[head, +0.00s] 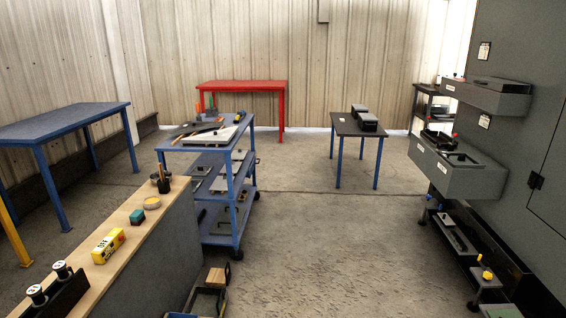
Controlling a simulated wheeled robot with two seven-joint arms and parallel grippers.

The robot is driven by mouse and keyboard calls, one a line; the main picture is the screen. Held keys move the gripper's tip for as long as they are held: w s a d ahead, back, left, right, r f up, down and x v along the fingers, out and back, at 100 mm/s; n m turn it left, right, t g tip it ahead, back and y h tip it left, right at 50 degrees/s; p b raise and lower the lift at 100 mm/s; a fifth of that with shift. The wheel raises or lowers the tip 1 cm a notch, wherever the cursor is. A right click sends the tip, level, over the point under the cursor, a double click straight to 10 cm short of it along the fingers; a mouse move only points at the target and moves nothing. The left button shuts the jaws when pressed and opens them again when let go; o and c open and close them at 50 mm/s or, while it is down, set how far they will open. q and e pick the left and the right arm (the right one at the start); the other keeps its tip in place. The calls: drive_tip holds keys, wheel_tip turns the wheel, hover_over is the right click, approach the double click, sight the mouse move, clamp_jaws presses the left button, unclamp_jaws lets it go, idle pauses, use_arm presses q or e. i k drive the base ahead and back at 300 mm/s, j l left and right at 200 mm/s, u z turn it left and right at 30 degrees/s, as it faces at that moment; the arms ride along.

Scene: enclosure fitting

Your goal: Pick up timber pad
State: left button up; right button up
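A small light-brown wooden block (217,275) with a dark front sits low down at the bottom centre of the head view. It looks like the timber pad, but it is small and I cannot be sure. It is beside the end of the wood-topped bench and behind a dark open tray (207,302). Neither of my grippers is in view.
The wood-topped bench (135,228) at left carries a yellow box (108,246), a teal block (137,216) and jars. A blue trolley (238,187) with tools stands behind it. Grey cabinet shelves (460,178) are at right. Open concrete floor (320,250) lies in the middle.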

sight(219, 278)
drive_tip(key=i+l+u, duration=0.15)
drive_tip(key=i+u, duration=0.35)
drive_tip(key=i+l+u, duration=0.5)
drive_tip(key=i, duration=0.15)
drive_tip(key=i+l+u, duration=0.5)
